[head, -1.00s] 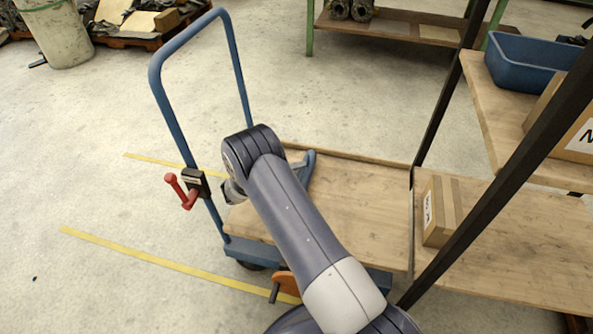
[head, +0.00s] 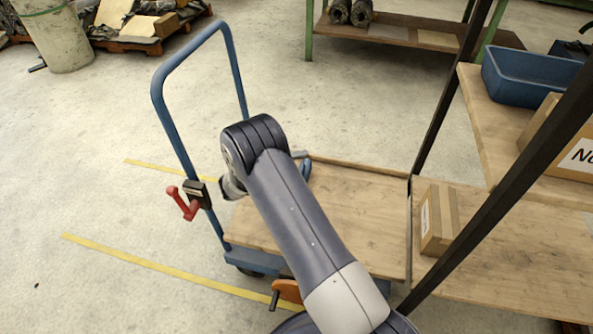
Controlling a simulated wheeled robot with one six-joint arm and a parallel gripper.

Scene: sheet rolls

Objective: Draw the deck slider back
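A blue cart with a wooden deck (head: 357,213) stands in the middle of the head view, against a wooden shelf. A small blue curved piece (head: 306,170) shows on the deck just right of my arm; it may be part of the deck slider, most of which I cannot make out. A small grey piece shows beside its upper end. My arm crosses the deck from the bottom and hides part of it. My gripper is hidden behind my arm, so I cannot see its fingers or whether it touches anything.
A blue push handle (head: 172,126) with a red lever (head: 183,203) rises at the cart's left. An orange part (head: 288,291) sits at its front edge. A dark rack post (head: 520,173), a carton (head: 438,222) and a blue tub (head: 530,72) are right. Floor is clear left.

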